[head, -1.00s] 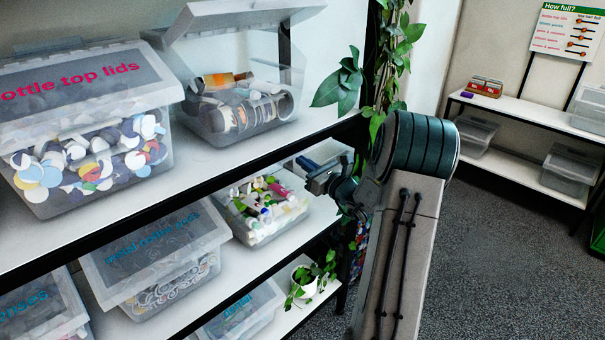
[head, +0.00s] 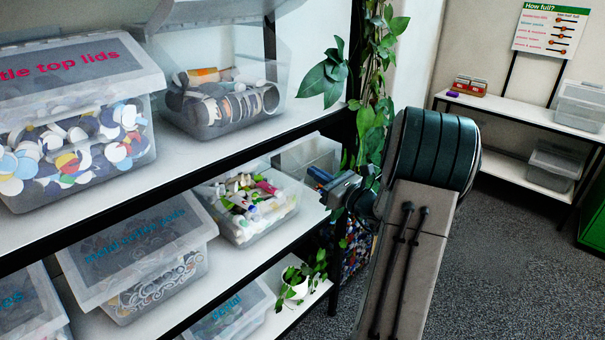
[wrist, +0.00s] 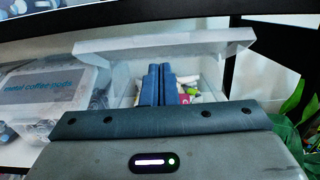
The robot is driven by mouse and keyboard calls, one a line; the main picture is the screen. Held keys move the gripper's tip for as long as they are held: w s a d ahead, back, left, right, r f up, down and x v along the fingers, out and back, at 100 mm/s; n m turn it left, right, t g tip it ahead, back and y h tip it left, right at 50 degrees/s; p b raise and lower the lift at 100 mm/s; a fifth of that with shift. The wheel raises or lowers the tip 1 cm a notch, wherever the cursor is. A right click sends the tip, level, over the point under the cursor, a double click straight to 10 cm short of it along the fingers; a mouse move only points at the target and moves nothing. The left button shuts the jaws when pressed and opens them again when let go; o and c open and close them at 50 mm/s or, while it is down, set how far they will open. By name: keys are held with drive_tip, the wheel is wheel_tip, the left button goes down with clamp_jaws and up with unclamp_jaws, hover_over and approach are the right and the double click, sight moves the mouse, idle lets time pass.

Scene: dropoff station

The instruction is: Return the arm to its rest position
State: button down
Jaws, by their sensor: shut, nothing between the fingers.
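My arm (head: 405,250) rises from the bottom of the head view and is bent at a dark green ribbed joint. My gripper (head: 316,177) points left toward the middle shelf, just right of an open clear bin of markers (head: 245,205). In the wrist view, its two blue fingers (wrist: 157,78) are together with nothing between them. The marker bin also shows behind the fingers in the wrist view, with its lid (wrist: 165,42) raised. The fingers hide part of its contents.
Shelves hold a lidded bin of bottle tops (head: 75,110), an open bin of rolls (head: 220,105) and a metal coffee pods bin (head: 140,245). A trailing plant (head: 375,100) hangs close behind the arm. Grey floor (head: 510,250) is clear at right.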

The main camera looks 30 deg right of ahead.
drive_tip(key=shift+s+d+r, duration=0.15)
drive_tip(key=shift+s+d, duration=0.1)
drive_tip(key=shift+s, duration=0.55)
drive_tip(key=shift+s+d+r, duration=0.1)
drive_tip(key=shift+s+d, duration=0.15)
drive_tip(key=shift+s, duration=0.55)
drive_tip(key=s+a+f+n+g+y, duration=0.1)
drive_tip(key=s+a+n+g+y, duration=0.2)
drive_tip(key=a+n+g, duration=0.7)
drive_tip(key=s+a+f+n+g+y, duration=0.15)
drive_tip(key=s+a+n, duration=0.3)
drive_tip(key=a, duration=1.05)
drive_tip(key=s+a+n+g+h, duration=0.1)
drive_tip(key=s+n+g+h, duration=0.3)
drive_tip(key=s+n+h, duration=0.6)
drive_tip(key=s+n, duration=0.4)
drive_tip(key=n, duration=0.4)
drive_tip(key=shift+a+f, duration=0.35)
drive_tip(key=shift+f, duration=0.05)
